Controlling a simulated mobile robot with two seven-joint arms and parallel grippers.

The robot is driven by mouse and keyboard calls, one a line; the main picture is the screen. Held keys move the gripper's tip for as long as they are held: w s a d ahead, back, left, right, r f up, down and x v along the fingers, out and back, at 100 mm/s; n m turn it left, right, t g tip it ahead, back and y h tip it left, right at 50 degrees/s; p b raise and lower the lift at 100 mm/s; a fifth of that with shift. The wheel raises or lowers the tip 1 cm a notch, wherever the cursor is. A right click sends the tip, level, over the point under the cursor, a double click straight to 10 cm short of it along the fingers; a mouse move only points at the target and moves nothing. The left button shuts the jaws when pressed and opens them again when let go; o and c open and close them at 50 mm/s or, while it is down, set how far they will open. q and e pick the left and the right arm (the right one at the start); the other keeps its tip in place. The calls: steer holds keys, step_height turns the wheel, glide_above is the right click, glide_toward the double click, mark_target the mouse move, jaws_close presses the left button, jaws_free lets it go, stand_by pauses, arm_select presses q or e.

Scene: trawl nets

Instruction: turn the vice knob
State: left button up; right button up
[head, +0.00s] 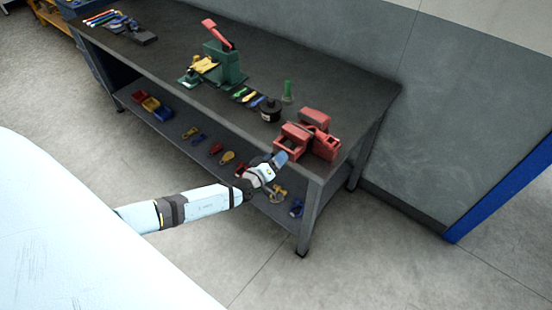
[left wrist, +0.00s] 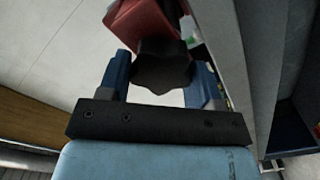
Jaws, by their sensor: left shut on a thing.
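The red vice (head: 318,138) is on the right end of the dark workbench. Its red body also shows at the top of the left wrist view (left wrist: 143,22). The vice knob (left wrist: 162,72) is dark and lobed, and sits between the two blue fingers of my left gripper (left wrist: 161,62). In the head view my left gripper (head: 281,157) is at the front of the vice, at the bench's front edge, and hides the knob there. The left gripper is shut on the knob. My right gripper is not in view.
On the bench (head: 365,90), a black round container (head: 270,110) and a green bottle (head: 287,92) stand left of the vice. A green press with a red lever (head: 220,35) is farther left. The lower shelf holds bins (head: 150,104) and small coloured parts.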

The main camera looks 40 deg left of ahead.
arm_select(q)
steer(key=shift+s+f, duration=0.15)
steer(key=shift+f, duration=0.1)
stand_by(0.7)
steer(key=o, duration=0.8)
steer(key=shift+o, duration=0.5)
steer(key=shift+r, duration=0.15)
steer(key=s+a+b, duration=0.1)
steer(key=s, duration=1.2)
steer(key=shift+s+b, duration=0.35)
steer(key=shift+a, duration=0.1)
